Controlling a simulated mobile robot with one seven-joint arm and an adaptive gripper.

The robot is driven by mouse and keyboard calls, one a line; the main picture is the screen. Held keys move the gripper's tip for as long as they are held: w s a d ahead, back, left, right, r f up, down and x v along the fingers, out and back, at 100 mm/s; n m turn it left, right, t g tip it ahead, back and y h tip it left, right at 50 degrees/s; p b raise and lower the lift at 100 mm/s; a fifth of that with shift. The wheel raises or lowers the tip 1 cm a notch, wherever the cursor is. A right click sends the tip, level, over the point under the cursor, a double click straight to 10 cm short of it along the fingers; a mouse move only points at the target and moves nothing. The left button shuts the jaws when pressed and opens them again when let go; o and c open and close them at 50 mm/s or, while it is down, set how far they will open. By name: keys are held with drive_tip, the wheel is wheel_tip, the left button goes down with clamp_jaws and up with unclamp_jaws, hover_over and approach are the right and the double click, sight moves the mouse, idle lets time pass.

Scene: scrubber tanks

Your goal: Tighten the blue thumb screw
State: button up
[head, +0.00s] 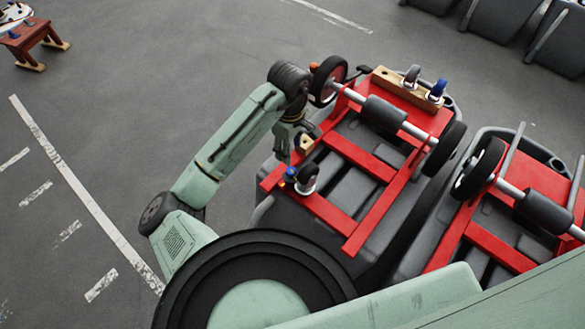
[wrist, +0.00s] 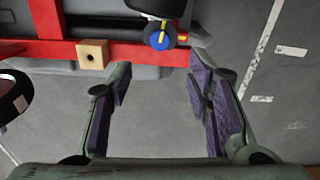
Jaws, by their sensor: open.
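A blue thumb screw (wrist: 159,41) with a yellow stripe sits at the edge of a red frame, beside a dark caster wheel (wrist: 155,7). In the head view a blue knob (head: 290,173), which looks like the same screw, is on the near left corner of the red frame (head: 328,211). Another blue part (head: 438,88) is at the frame's far end. My gripper (wrist: 160,75) is open and empty, and the screw lies beyond its fingertips, roughly centred between them. In the head view my gripper (head: 284,150) hangs near that corner, apart from the screw.
A wooden block with a hole (wrist: 93,54) is on the frame left of the screw. A dark wheel (head: 327,80) is close to my wrist. A second red-framed tank (head: 487,245) stands at the right. Grey floor (head: 100,120) is open at the left.

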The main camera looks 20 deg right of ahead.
sight(291, 170)
wheel_tip(291, 170, down, 11)
drive_tip(key=shift+r, duration=0.15)
drive_tip(key=shift+c, duration=0.2)
clamp_jaws()
idle(0.7)
